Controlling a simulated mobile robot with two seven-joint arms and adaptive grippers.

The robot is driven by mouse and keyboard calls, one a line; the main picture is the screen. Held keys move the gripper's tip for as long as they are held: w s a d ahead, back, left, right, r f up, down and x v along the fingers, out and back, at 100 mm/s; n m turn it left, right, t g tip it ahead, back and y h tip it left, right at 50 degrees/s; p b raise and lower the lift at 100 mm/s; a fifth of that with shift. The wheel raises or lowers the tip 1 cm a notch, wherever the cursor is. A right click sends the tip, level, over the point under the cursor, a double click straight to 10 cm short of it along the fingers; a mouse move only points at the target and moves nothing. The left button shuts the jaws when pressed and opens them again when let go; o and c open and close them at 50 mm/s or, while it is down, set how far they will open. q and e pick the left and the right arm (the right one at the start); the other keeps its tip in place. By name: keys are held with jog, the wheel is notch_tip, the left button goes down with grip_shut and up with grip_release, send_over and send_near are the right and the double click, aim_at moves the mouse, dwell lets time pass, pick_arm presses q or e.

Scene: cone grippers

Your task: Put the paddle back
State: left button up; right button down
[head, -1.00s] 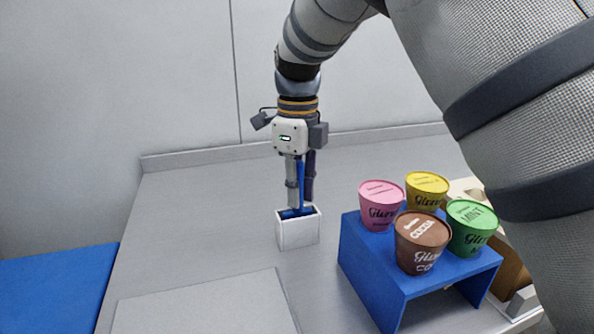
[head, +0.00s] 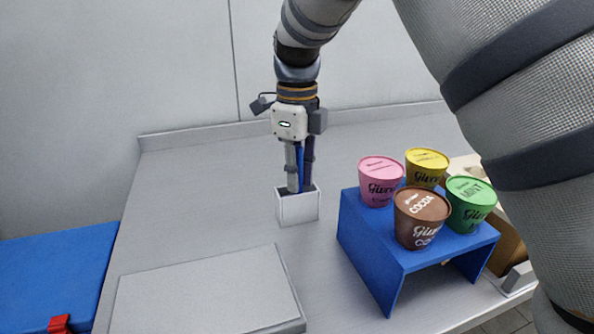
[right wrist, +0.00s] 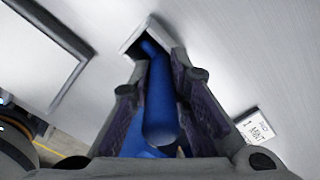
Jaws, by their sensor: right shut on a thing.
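The paddle (head: 301,168) is blue, with a rod-like handle. It stands upright with its lower end inside the white open-topped box (head: 298,210) on the counter. My right gripper (head: 301,172) points down just above the box and is shut on the paddle handle. In the right wrist view the rounded blue paddle handle (right wrist: 160,105) lies between the dark finger pads and runs into the white box (right wrist: 138,36). The paddle's lower part is hidden by the box walls. My left gripper is not in view.
A blue stand (head: 385,262) right of the box carries pink (head: 381,188), yellow (head: 427,166), brown (head: 420,222) and green (head: 470,208) tubs. A flat grey panel (head: 205,290) lies in front. A blue surface (head: 50,275) is at left. The counter left of the box is clear.

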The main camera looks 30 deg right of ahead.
jog(key=shift+f, duration=0.1)
jog(key=c, duration=1.4)
grip_release()
jog(key=shift+c, duration=0.2)
